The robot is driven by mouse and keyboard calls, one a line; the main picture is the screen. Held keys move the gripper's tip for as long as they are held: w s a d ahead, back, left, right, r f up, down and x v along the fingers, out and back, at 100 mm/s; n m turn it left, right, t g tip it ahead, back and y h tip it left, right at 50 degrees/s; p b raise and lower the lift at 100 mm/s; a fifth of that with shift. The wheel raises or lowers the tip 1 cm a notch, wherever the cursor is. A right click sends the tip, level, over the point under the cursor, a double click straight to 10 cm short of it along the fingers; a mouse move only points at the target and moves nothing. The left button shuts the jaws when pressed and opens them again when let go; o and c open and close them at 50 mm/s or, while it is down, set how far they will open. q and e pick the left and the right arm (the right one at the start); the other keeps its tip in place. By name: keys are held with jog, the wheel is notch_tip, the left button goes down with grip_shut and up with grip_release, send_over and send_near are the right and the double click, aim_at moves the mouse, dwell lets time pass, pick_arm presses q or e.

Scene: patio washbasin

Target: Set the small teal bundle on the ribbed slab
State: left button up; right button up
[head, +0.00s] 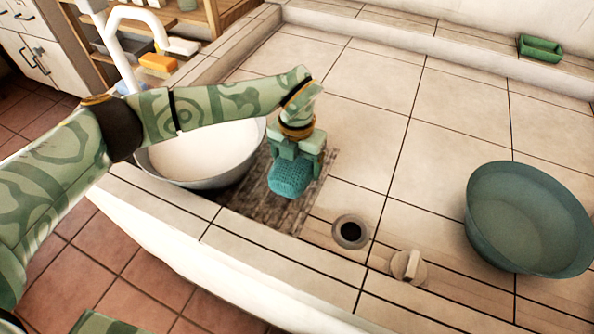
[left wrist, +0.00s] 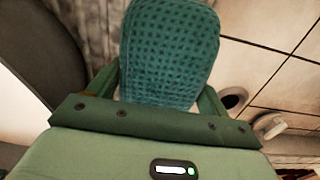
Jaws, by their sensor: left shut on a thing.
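The small teal bundle (head: 289,179) is a knitted or waffle-textured roll. My left gripper (head: 297,160) is shut on it from above. The bundle also fills the upper middle of the left wrist view (left wrist: 170,50), between the two fingers. The ribbed slab (head: 262,207) is a dark, weathered brown-grey rectangle on the tiled counter. The bundle is over the slab in the head view; I cannot tell whether its underside touches it. My arm and the bundle hide part of the slab. My right gripper is not in view.
A white basin (head: 205,155) stands left of the slab, close to it. A round drain hole (head: 350,232) and a beige knob-like stopper (head: 408,266) are to the right. A large teal bowl (head: 525,220) is far right. A green dish (head: 540,48) sits on the back ledge.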

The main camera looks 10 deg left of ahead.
pick_arm(q)
notch_tip(320, 180, down, 4)
jog(key=shift+r+b, duration=0.25)
jog(key=shift+b, duration=0.45)
jog(key=shift+r, duration=0.15)
jog(key=o, duration=0.9)
notch_tip(320, 180, up, 12)
jog(key=p, duration=0.4)
jog(key=shift+f, duration=0.2)
jog(key=shift+r+p, duration=0.25)
jog(key=shift+p, duration=0.05)
